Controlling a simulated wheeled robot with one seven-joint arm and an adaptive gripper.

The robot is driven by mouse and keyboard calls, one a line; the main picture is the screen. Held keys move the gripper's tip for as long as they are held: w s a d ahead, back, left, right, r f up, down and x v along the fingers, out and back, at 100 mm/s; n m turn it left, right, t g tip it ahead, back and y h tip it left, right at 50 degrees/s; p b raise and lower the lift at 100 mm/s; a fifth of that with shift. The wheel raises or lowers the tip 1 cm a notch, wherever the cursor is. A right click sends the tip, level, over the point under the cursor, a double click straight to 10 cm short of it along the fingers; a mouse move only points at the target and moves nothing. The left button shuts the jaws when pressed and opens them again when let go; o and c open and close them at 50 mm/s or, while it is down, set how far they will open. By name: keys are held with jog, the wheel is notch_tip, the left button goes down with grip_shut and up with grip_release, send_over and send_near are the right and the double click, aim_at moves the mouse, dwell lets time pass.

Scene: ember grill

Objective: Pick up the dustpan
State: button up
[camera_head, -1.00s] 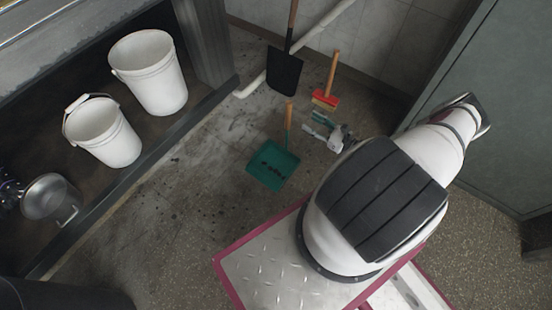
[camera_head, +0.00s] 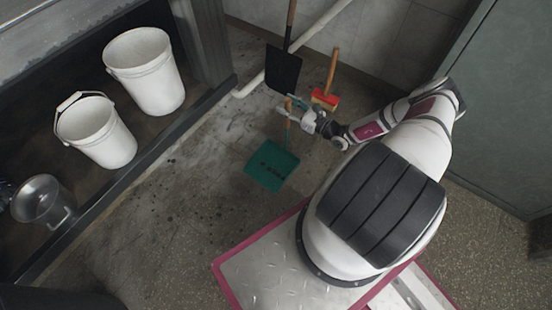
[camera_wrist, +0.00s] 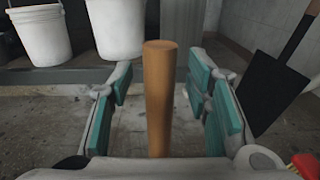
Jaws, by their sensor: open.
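The dustpan (camera_head: 270,167) has a green pan lying on the floor with dark debris in it. Its wooden handle (camera_head: 288,107) stands up from the pan, and its top also shows in the wrist view (camera_wrist: 159,90). My gripper (camera_head: 291,106) is at the upper part of the handle. In the wrist view my gripper (camera_wrist: 160,98) is open, with one teal-padded finger on each side of the handle. Gaps show between the handle and both fingers. The pan is hidden in the wrist view.
A black shovel (camera_head: 283,70) leans at the wall behind my gripper. A red hand brush (camera_head: 324,99) with a wooden handle stands close to its right. Two white buckets (camera_head: 145,72) (camera_head: 96,130) and a metal pot (camera_head: 42,200) are on the left shelf. Floor left of the dustpan is clear.

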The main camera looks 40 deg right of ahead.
aim_at(289, 98)
grip_shut()
jog(key=shift+r, duration=0.1)
jog(key=shift+r, duration=0.1)
dwell(0.3)
jog(key=shift+r+p, duration=1.05)
jog(key=shift+r, duration=0.5)
jog(key=shift+s+r, duration=0.1)
jog(key=shift+r, duration=0.05)
jog(key=s+r+p, duration=0.1)
jog(key=s+p, duration=0.4)
jog(key=s, duration=1)
notch_tip(289, 98, up, 6)
jog(key=m+p, duration=0.1)
jog(key=p, duration=0.2)
jog(key=shift+s+r+m+p, duration=0.15)
jog(key=shift+s+m+p, duration=0.15)
jog(key=shift+s+p, duration=0.1)
